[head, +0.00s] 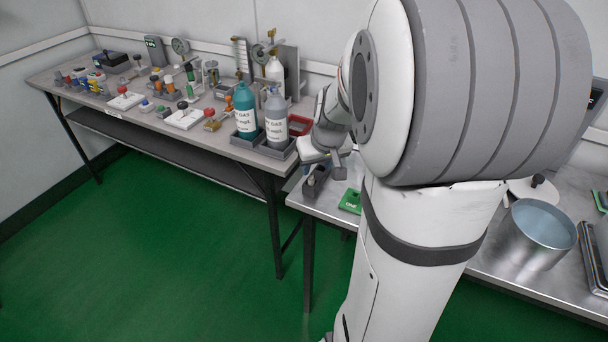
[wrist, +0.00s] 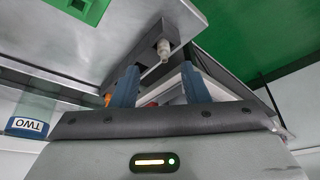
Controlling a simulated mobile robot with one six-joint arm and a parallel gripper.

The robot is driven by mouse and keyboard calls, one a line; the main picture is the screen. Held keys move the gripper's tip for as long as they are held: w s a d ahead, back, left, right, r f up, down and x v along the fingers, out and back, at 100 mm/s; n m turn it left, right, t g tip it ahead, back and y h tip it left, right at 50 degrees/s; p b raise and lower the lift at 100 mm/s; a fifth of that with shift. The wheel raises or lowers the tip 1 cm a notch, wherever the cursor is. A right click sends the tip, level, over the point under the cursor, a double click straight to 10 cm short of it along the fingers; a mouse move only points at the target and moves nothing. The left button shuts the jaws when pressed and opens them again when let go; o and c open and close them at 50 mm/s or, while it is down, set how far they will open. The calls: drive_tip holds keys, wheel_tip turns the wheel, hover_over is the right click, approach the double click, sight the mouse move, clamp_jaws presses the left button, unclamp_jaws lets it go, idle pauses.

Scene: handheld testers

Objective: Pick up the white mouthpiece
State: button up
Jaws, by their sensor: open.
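A small whitish piece, apparently the mouthpiece (wrist: 164,49), shows in the wrist view just beyond my fingertips, at a narrow grey holder. I cannot tell how it sits there. My gripper (wrist: 160,75) is open, its two blue-grey fingers apart, one to each side below the piece in the picture. Nothing shows held between them. In the head view my gripper (head: 325,172) hangs low over the left end of the metal table, close to a small dark holder (head: 316,182). The mouthpiece cannot be made out clearly there.
A green card (head: 351,201) lies right of the holder on the metal table (head: 330,207). Grey and teal gas bottles (head: 245,112) and a red tray (head: 300,126) stand close by on the left bench. A steel pot (head: 540,235) stands far right.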

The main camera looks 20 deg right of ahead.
sight(312, 175)
drive_tip(key=x, duration=0.5)
drive_tip(key=shift+w+a+b, duration=0.25)
drive_tip(key=shift+b, duration=0.15)
clamp_jaws()
